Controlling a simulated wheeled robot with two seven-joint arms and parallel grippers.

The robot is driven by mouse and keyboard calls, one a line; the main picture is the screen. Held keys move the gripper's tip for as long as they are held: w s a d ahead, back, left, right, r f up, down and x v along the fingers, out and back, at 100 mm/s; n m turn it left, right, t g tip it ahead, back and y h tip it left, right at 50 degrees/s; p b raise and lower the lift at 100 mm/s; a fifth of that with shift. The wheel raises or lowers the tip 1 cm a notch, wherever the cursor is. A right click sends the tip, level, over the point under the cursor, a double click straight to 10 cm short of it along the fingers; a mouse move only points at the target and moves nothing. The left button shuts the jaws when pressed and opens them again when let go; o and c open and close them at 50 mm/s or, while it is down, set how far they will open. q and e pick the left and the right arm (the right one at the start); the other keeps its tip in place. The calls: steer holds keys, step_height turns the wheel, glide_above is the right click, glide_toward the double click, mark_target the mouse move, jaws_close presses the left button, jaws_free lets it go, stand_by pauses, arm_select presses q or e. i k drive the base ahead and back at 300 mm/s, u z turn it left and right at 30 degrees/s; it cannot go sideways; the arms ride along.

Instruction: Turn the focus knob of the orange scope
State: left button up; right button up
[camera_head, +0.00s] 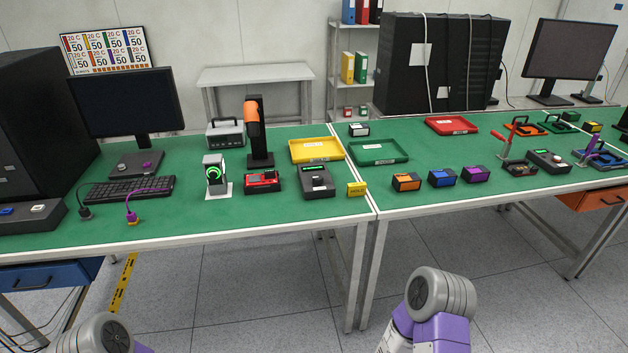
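The orange scope (251,113) stands upright towards the back of the left green bench. It has a short orange barrel, slightly tilted, on a tall black column with a black foot. Its focus knob is too small to make out at this distance. Parts of my two arms, grey and purple, show at the bottom left and bottom right, in front of the benches and well apart from the scope. Neither gripper's fingers show in the picture.
A ring-lit green device (214,178), a red-topped box (263,181) and a black meter (317,181) stand in front of the scope. A grey case (225,134) is to its left, a yellow tray (316,150) to its right. Bare green bench (180,218) lies nearer the front edge.

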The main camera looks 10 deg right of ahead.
mark_target(317, 179)
steer(key=u, duration=1)
steer(key=i, duration=0.4)
steer(key=z, duration=3.1)
steer(key=i, duration=1.1)
steer(key=u, duration=2.4)
